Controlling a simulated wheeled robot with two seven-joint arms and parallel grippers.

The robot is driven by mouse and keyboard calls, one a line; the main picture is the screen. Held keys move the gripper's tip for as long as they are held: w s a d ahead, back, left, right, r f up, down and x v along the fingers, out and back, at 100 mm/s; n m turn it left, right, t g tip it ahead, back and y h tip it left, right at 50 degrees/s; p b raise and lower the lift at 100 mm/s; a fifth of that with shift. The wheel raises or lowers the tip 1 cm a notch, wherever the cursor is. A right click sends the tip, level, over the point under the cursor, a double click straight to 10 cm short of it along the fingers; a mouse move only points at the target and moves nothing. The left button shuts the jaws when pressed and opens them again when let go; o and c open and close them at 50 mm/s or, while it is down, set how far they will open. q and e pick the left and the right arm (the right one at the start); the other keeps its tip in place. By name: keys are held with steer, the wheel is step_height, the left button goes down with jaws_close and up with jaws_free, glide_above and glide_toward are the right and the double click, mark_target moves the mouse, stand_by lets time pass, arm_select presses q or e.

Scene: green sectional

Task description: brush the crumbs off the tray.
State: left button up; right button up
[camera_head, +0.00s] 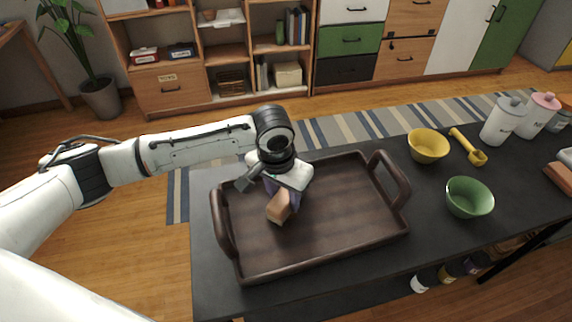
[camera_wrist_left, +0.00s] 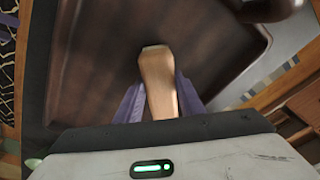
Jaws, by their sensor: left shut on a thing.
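The tray (camera_head: 335,225) is dark brown wood with a raised rim and two side handles, resting on a black table. My left gripper (camera_head: 284,193) is over the left part of the tray, pointing down. Its purple fingers are shut on a tan wooden piece, which looks like the brush (camera_head: 277,208). In the left wrist view the brush (camera_wrist_left: 158,80) shows between the fingers, above the tray (camera_wrist_left: 95,60). Its bristles are hidden, and I cannot tell whether it touches the tray. I can make out no crumbs. My right gripper is out of view.
Right of the tray are a yellow bowl (camera_head: 428,146), a green bowl (camera_head: 469,197) and a yellow scoop (camera_head: 470,150). A white canister (camera_head: 503,121) and a pink-lidded canister (camera_head: 539,114) stand farther right. The tray's right handle (camera_head: 391,180) stands up. Bare table lies in front of the tray.

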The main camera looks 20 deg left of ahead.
mark_target(285, 196)
arm_select(q)
step_height(285, 196, up, 2)
steer(key=shift+r+p, duration=0.1)
steer(key=shift+p, duration=0.3)
steer(key=shift+s+r+p, duration=0.2)
steer(key=shift+r+p, duration=0.4)
steer(key=shift+p, duration=0.15)
steer(key=shift+d+r+p, duration=0.1)
steer(key=shift+r+p, duration=0.65)
steer(key=shift+r, duration=0.55)
steer(key=shift+w+r, duration=0.1)
steer(key=shift+r, duration=0.9)
steer(key=shift+f, duration=0.1)
